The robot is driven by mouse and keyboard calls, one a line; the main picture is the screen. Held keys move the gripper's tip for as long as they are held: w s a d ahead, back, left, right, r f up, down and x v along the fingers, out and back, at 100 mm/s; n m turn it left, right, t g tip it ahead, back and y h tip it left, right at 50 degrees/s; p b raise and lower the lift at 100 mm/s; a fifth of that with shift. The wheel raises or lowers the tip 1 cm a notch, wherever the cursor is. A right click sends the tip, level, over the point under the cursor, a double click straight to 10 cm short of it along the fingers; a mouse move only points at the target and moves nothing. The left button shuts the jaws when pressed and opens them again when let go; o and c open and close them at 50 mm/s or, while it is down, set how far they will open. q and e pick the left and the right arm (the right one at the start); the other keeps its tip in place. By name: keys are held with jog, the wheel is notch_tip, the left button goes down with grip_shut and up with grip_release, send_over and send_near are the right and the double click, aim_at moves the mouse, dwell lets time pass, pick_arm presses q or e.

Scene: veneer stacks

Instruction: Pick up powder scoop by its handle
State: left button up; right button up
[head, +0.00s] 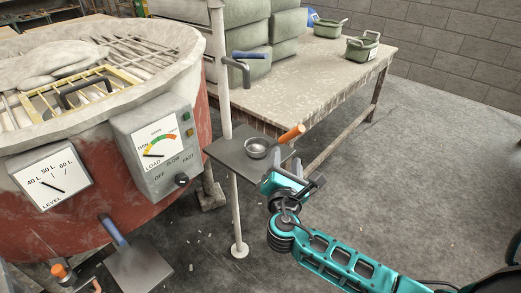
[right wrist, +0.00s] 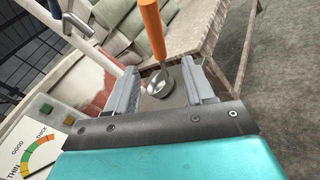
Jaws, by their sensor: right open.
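The powder scoop has a round metal bowl (head: 255,147) and an orange handle (head: 291,133). It rests on a small dark shelf (head: 228,149), with the handle reaching past the shelf's right edge. My right gripper (head: 296,176) is open and empty, just below and in front of the handle in the head view. In the right wrist view, the scoop's bowl (right wrist: 160,80) appears between the two fingers, and its orange handle (right wrist: 152,28) points up beyond them. I see no contact with the handle. My left gripper is not in view.
A pale post (head: 225,75) with a blue-handled lever (head: 250,55) rises beside the shelf. A red mixing tub (head: 75,215) with a dial box (head: 155,145) stands left. A workbench (head: 340,75) holds sacks and green tubs behind. The floor at right is clear.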

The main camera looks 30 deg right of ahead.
aim_at(286, 141)
jog(key=x, duration=1.1)
jog(key=shift+r, duration=0.15)
jog(key=shift+a, duration=0.1)
grip_shut()
